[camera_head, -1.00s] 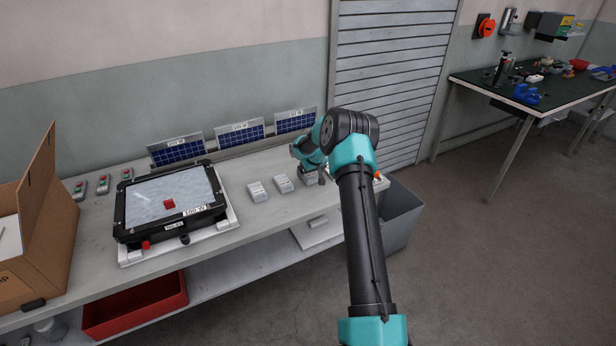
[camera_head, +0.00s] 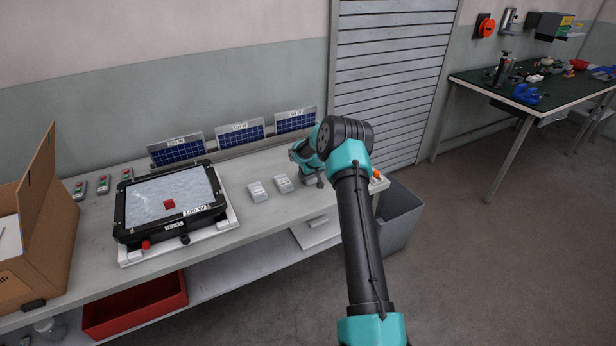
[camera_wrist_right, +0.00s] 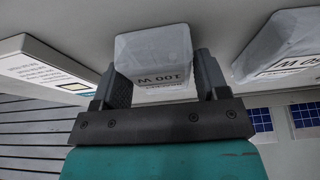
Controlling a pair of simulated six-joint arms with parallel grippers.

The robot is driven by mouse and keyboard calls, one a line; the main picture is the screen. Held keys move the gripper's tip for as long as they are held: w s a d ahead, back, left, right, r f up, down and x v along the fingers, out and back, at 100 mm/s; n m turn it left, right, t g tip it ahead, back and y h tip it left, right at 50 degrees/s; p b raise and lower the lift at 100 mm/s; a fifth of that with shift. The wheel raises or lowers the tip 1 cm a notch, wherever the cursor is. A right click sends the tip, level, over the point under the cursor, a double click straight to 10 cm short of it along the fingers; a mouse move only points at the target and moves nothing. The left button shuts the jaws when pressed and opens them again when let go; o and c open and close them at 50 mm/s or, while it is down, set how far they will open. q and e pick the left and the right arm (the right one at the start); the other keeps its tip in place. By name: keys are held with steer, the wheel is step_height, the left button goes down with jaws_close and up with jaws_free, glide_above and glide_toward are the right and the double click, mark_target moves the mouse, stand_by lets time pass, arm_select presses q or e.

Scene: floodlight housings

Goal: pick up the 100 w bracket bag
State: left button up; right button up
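The 100 W bracket bag (camera_wrist_right: 155,52) is a pale bag whose "100 W" label reads upside down in the right wrist view. It sits between the two fingers of my right gripper (camera_wrist_right: 160,80), one finger close on each side. The fingers are spread wide, and I cannot tell whether they touch the bag. In the head view my right gripper (camera_head: 310,172) is low over the right end of the bench, and it hides this bag. My left gripper is not in view.
Two similar bags (camera_head: 257,191) (camera_head: 283,184) lie just left of my gripper on the bench (camera_head: 255,225). A black-framed floodlight housing (camera_head: 170,200) is further left, beside a cardboard box (camera_head: 50,230). Small solar panels (camera_head: 240,133) stand behind. A grey bin (camera_head: 398,220) stands at the right.

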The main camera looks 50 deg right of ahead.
steer(key=c, duration=0.7)
steer(key=shift+r, duration=0.15)
